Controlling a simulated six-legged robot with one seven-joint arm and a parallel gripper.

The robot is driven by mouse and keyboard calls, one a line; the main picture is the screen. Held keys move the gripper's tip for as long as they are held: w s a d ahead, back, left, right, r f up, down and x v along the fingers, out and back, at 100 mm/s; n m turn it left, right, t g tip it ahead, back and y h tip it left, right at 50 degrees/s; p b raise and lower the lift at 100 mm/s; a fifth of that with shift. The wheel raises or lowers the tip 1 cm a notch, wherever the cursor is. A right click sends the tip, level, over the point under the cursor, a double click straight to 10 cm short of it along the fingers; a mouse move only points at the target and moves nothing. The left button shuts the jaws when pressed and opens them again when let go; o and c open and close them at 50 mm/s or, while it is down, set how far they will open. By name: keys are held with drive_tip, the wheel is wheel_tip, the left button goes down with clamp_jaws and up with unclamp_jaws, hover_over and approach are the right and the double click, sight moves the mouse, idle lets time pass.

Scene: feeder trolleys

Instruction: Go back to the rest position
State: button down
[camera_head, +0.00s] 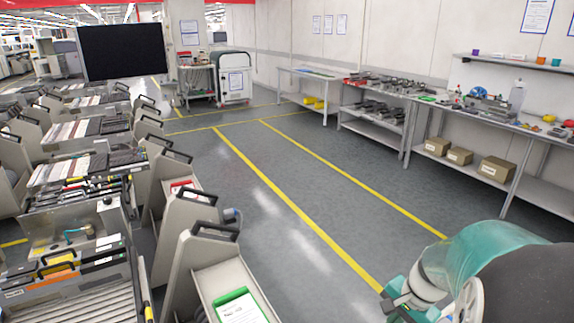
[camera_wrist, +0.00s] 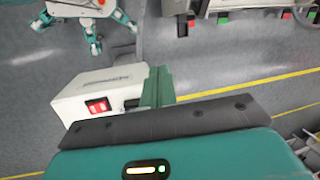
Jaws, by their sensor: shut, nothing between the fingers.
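My gripper (camera_wrist: 157,86) shows in the wrist view as a narrow green upright piece beyond the dark pad and teal wrist housing. Its fingers are together and hold nothing. In the head view my arm, with a teal cover and a black part, is at the bottom right above the grey floor.
Trolleys with slanted bins (camera_head: 215,285) crowd the left. A long workbench (camera_head: 400,92) with tools stands along the right wall, cardboard boxes (camera_head: 497,170) on its lower shelf. A black screen (camera_head: 122,51) and a white cabinet (camera_head: 234,80) are at the back. The yellow-lined aisle (camera_head: 270,160) is clear.

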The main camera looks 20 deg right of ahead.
drive_tip(key=a+r+n+t+h, duration=0.1)
drive_tip(key=a+r+n, duration=0.6)
drive_tip(key=a, duration=0.4)
drive_tip(key=a+r+n+t, duration=0.2)
drive_tip(key=a+r+n, duration=0.5)
drive_tip(key=a, duration=0.5)
drive_tip(key=shift+s+r+n+h, duration=0.3)
drive_tip(key=shift+s+r+h, duration=0.1)
drive_tip(key=shift+r, duration=0.25)
drive_tip(key=shift+d, duration=0.25)
